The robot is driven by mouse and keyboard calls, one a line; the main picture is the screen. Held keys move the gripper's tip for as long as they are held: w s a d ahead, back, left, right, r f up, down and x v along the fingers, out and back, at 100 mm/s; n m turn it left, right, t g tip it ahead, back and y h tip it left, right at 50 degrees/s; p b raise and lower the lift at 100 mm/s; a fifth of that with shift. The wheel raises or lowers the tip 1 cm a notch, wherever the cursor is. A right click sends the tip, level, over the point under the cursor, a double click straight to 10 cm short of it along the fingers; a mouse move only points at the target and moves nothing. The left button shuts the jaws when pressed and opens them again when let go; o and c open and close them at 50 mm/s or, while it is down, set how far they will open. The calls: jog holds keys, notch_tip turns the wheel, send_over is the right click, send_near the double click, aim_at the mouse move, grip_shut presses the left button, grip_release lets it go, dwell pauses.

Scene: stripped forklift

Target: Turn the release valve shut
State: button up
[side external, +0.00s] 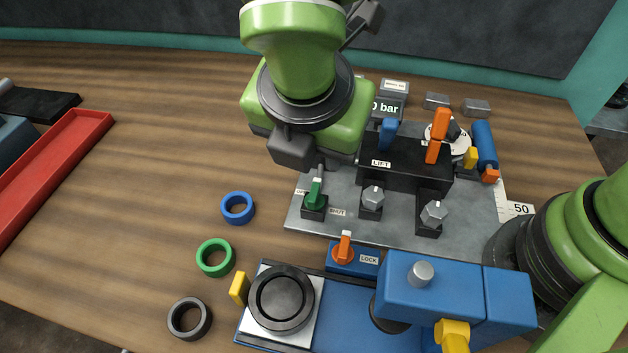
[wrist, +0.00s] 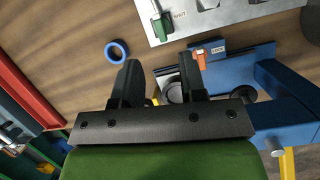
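The release valve (side external: 314,196) is a green lever on a dark block at the front left of the grey metal plate. Its lever points toward the back of the plate, with a SHUT label (side external: 338,212) to its right. The valve also shows in the wrist view (wrist: 160,24), at the top. My gripper (wrist: 160,66) is open, with nothing between its two dark fingers. In the side view the gripper's dark body is just behind and above the valve, and its fingers are mostly hidden. I see no clear contact with the lever.
Two grey knobs (side external: 373,196) stand right of the valve. Behind them is a black LIFT block (side external: 405,165) with blue and orange levers. A blue machine with an orange LOCK lever (side external: 343,248) is in front. Blue, green and black rings lie left on open wood; a red tray (side external: 55,170) is farther left.

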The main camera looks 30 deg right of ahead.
aim_at(315, 189)
jog(key=shift+n, duration=0.9)
jog(key=x, duration=0.3)
jog(key=a+x, duration=0.1)
jog(key=x, duration=0.7)
jog(key=shift+s+a+f, duration=0.15)
jog(key=shift+s+f, duration=0.05)
jog(key=shift+f, duration=0.2)
grip_shut()
